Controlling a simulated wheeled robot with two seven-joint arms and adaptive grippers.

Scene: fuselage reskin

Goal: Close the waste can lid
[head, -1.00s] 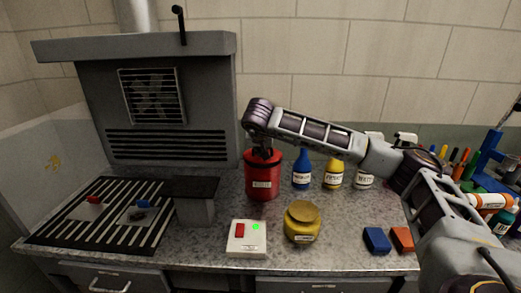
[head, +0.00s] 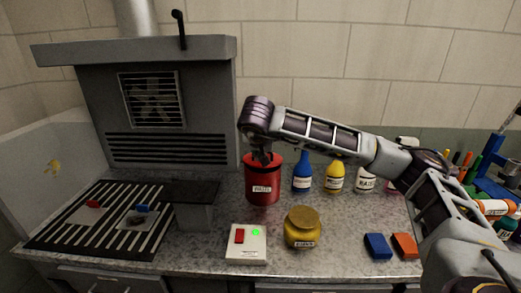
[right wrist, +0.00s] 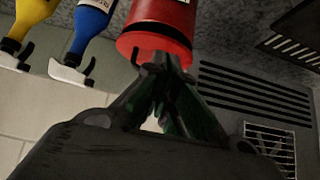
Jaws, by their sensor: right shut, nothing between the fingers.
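The red can (head: 263,188), with a white label too blurred to read for certain, stands upright on the counter right of the hood. Its red top looks flat across the rim, though my gripper partly covers it. My right gripper (head: 261,158) is shut and empty, pointing down at the top of this can. In the right wrist view the shut fingertips (right wrist: 163,62) are at the edge of the red can's top (right wrist: 155,43). I cannot tell whether they touch it. My left gripper is not in view.
Blue (head: 302,176), yellow (head: 334,179) and white (head: 365,181) bottles stand right of the can. A yellow jar (head: 302,230) and a switch box (head: 246,244) are in front. The grey hood (head: 150,110) is at left. Blue (head: 377,246) and orange (head: 404,246) blocks lie at right.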

